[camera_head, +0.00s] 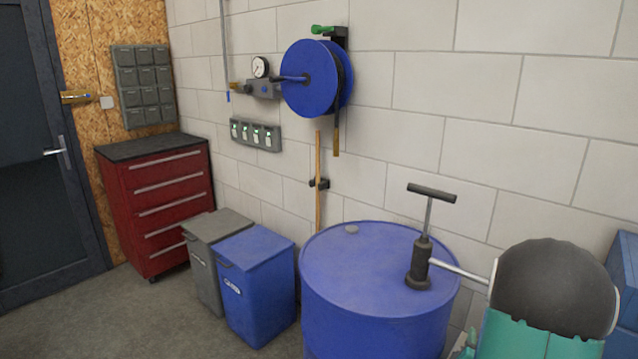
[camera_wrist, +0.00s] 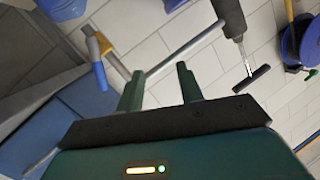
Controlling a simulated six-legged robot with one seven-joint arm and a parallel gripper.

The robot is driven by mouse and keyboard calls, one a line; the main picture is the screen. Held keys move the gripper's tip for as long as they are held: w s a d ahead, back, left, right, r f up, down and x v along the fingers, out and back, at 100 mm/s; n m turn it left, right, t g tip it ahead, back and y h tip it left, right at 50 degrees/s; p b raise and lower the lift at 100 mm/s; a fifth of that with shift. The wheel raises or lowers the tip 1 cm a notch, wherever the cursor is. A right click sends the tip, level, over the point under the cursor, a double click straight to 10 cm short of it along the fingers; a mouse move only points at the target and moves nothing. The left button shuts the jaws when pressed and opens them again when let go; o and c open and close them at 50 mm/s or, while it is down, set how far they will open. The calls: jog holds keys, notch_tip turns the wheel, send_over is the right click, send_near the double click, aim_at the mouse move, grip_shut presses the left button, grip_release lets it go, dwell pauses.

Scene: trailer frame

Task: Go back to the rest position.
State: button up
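My gripper (camera_wrist: 160,84) shows in the wrist view with its two green fingers apart. Nothing is visibly held between them. The hand pump's grey pipe (camera_wrist: 188,46) runs slantwise beyond the fingertips; I cannot tell how far off it is. In the head view, a black rounded joint and teal housing of my own arm fill the lower right, covering the pipe's outer end. The gripper fingers cannot be made out clearly there.
The hand pump (camera_head: 421,262) stands on a blue drum (camera_head: 340,262). Blue (camera_head: 257,282) and grey (camera_head: 206,276) bins and a red drawer cabinet (camera_head: 165,205) stand left. A hose reel (camera_head: 308,80) hangs on the wall. Floor (camera_head: 165,325) is clear at lower left.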

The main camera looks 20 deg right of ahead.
jog(key=w+a+r+n+g+y, duration=0.1)
jog(key=w+a+r+n+y, duration=0.2)
jog(key=a, duration=0.5)
jog(key=w+a+r+n+y, duration=0.2)
jog(key=a+r, duration=0.3)
jog(key=a, duration=0.2)
jog(key=w+a+r+n+g+y, duration=0.1)
jog(key=w+a+r+n+y, duration=0.15)
jog(key=a, duration=0.55)
jog(key=s+a+r+n+g+y, duration=0.2)
jog(key=s+a+r, duration=0.1)
jog(key=s+a, duration=0.4)
jog(key=s+a+r+n+g+y, duration=0.2)
jog(key=s+a, duration=0.5)
jog(key=a, duration=0.4)
jog(key=shift+a+r+n, duration=0.2)
jog(key=shift+r+n, duration=0.55)
jog(key=shift+n, duration=0.1)
jog(key=shift+d, duration=0.1)
